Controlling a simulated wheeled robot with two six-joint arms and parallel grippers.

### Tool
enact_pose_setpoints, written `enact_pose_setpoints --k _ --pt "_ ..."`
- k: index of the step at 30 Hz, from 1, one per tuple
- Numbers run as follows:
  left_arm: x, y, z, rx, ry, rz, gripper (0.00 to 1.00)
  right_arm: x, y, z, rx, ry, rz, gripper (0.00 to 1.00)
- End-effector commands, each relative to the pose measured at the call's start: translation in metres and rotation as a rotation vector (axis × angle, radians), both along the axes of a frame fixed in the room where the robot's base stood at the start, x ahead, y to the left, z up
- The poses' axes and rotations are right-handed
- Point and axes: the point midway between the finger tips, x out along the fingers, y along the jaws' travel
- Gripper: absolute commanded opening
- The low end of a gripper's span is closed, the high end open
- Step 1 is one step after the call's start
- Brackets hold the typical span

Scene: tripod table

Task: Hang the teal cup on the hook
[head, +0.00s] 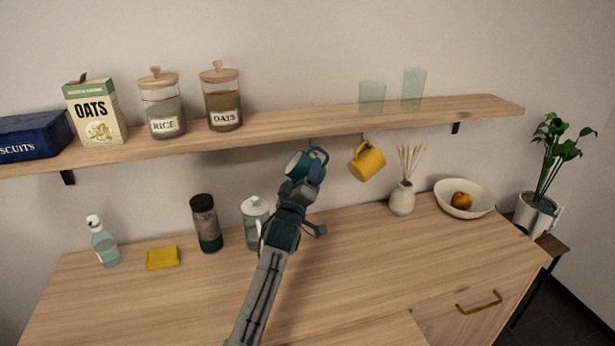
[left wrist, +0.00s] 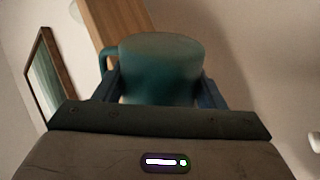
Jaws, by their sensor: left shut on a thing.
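The teal cup (head: 297,163) is held up just below the front edge of the shelf, tilted, with its handle toward the upper right in the head view. My left gripper (head: 306,177) is shut on the cup, which also shows between the fingers in the left wrist view (left wrist: 162,70). In that view the handle is at the cup's left. A yellow cup (head: 367,162) hangs under the shelf to the right of the teal cup. A thin hook (head: 310,143) seems to show under the shelf above the teal cup, but it is hard to make out. My right gripper is not in view.
The wooden shelf (head: 290,134) carries jars, boxes and two glasses. The counter's front is clear.

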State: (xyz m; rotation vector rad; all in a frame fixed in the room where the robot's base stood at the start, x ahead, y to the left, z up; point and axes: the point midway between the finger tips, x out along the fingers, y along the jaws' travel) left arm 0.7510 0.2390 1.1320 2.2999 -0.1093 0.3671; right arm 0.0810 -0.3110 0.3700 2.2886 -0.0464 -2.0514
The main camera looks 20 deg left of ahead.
Motion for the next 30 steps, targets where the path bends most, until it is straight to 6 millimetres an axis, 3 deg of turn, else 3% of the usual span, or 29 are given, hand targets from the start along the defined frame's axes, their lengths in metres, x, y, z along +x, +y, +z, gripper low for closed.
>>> enact_pose_setpoints --k 1,4,15,24,30 --pt "0.004 0.004 0.010 0.002 -0.014 0.001 0.30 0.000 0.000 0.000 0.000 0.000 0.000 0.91" --pt "0.010 0.008 0.011 0.003 -0.015 0.002 0.30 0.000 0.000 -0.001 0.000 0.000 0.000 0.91" --pt "0.019 0.016 0.002 0.002 -0.017 0.003 0.30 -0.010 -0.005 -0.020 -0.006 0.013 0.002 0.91" --pt "0.018 0.014 -0.004 0.000 -0.012 0.001 0.25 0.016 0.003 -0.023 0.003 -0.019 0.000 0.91" --pt "0.018 0.013 -0.005 0.000 -0.011 0.000 0.25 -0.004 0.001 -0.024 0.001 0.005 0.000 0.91"
